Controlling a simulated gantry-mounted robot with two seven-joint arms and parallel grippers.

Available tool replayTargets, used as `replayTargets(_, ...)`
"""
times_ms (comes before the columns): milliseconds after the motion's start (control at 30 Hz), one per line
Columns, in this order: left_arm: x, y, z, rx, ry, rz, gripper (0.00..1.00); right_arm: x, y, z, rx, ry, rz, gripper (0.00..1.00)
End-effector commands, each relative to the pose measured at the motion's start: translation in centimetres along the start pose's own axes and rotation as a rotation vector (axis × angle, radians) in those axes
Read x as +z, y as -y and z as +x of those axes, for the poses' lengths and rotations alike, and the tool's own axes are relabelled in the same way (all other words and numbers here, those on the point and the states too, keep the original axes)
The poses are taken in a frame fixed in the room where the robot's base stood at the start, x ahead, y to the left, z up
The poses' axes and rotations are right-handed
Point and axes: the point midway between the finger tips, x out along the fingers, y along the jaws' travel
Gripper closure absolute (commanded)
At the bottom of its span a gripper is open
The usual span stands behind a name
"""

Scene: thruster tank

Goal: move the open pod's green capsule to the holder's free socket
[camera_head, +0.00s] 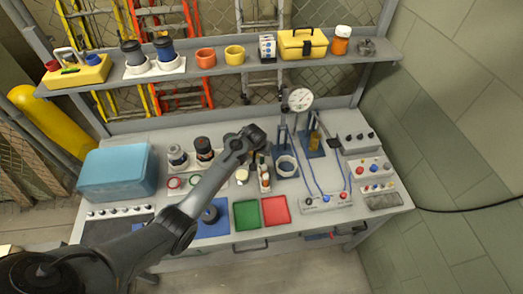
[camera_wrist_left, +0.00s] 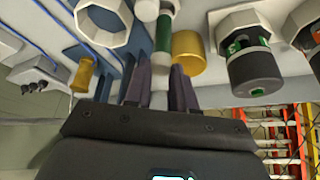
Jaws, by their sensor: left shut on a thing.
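My left gripper (camera_head: 258,152) is over the middle of the bench, its arm coming in from the left. In the left wrist view its two dark fingers (camera_wrist_left: 161,92) are close together on a green capsule (camera_wrist_left: 163,36) with white ends. A gold round part (camera_wrist_left: 188,52) is right beside the capsule. A dark pod (camera_wrist_left: 252,70) with green inside shows to the right. A white octagonal ring (camera_wrist_left: 102,22) on a blue base is at upper left. My right gripper is out of view.
Two pods (camera_head: 205,150) (camera_head: 177,156) stand left of the gripper, by a blue case (camera_head: 117,174). A gauge stand (camera_head: 300,100) and a control box with blue hoses (camera_head: 326,202) are to the right. Green (camera_head: 246,214) and red (camera_head: 275,210) trays lie in front.

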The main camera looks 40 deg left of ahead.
Motion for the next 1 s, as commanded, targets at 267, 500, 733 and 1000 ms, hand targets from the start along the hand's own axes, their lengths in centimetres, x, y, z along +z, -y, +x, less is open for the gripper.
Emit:
replayTargets(267,-0.02,-0.01,-0.03,0.0,0.0,0.0,1.0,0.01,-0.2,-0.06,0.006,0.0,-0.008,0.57)
replayTargets(500,-0.01,-0.09,-0.09,0.0,0.001,0.0,1.0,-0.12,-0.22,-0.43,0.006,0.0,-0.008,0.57)
replayTargets(733,0.01,-0.18,-0.07,0.0,0.0,-0.001,1.0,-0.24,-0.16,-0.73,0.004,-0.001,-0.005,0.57)
replayTargets(1000,0.04,-0.19,-0.01,0.0,0.0,0.0,1.0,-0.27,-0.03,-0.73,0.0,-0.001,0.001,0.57)
